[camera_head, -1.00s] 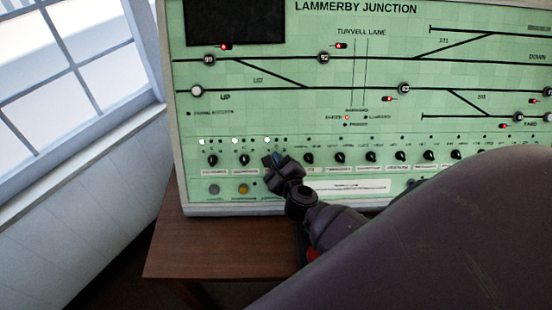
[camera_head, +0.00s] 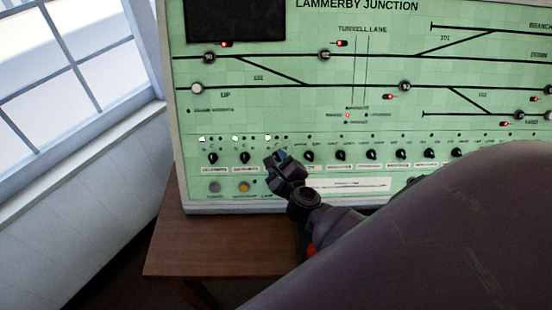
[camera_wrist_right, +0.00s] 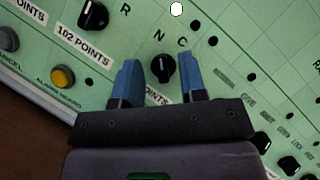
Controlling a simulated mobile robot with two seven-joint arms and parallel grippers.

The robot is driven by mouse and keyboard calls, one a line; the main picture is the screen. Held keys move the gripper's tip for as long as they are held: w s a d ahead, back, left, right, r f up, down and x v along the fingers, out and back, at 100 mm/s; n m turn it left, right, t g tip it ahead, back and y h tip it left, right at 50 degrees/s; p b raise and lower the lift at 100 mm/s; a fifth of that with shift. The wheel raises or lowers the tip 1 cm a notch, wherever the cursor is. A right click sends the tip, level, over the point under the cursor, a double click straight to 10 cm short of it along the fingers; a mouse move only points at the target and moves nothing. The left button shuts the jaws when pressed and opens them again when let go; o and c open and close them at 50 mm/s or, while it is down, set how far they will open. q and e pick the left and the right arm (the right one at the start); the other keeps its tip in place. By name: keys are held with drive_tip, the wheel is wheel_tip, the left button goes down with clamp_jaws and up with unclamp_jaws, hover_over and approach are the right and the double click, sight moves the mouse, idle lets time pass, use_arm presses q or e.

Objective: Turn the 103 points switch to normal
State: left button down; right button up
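The panel (camera_head: 300,120) is pale green with a row of black rotary switches. In the right wrist view, a black knob (camera_wrist_right: 163,68) sits between the two blue fingers of my right gripper (camera_wrist_right: 162,80), with a small gap on each side. "N" and "C" are printed above it. Its label is partly hidden and reads only "POINTS"; the switch to its left is labelled "102 POINTS" (camera_wrist_right: 84,37). A pale mark shows on the knob, but its exact setting is unclear. In the head view my right gripper (camera_head: 277,158) covers this third switch. My left gripper is out of view.
More knobs (camera_head: 309,156) continue to the right along the row. A yellow button (camera_head: 244,187) and a grey button (camera_head: 215,187) lie below. A lit white lamp (camera_wrist_right: 176,9) is above the knob. The panel stands on a brown wooden table (camera_head: 215,250); a window is at left.

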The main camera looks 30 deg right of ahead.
drive_tip(key=v, duration=0.9)
drive_tip(key=shift+s, duration=0.25)
drive_tip(key=a+n+y, duration=0.6)
drive_tip(key=n+y, duration=0.1)
drive_tip(key=n, duration=1.4)
drive_tip(key=s+d+f+n+g+h+b, duration=0.2)
drive_tip(key=s+d+f+n+g+h, duration=0.1)
drive_tip(key=s+f+n, duration=0.6)
wheel_tip(320, 180, down, 2)
drive_tip(key=shift+s+d+f+n+g, duration=0.1)
drive_tip(key=shift+s+d+n+g, duration=0.2)
drive_tip(key=shift+d+n+g, duration=0.45)
drive_tip(key=shift+s, duration=0.1)
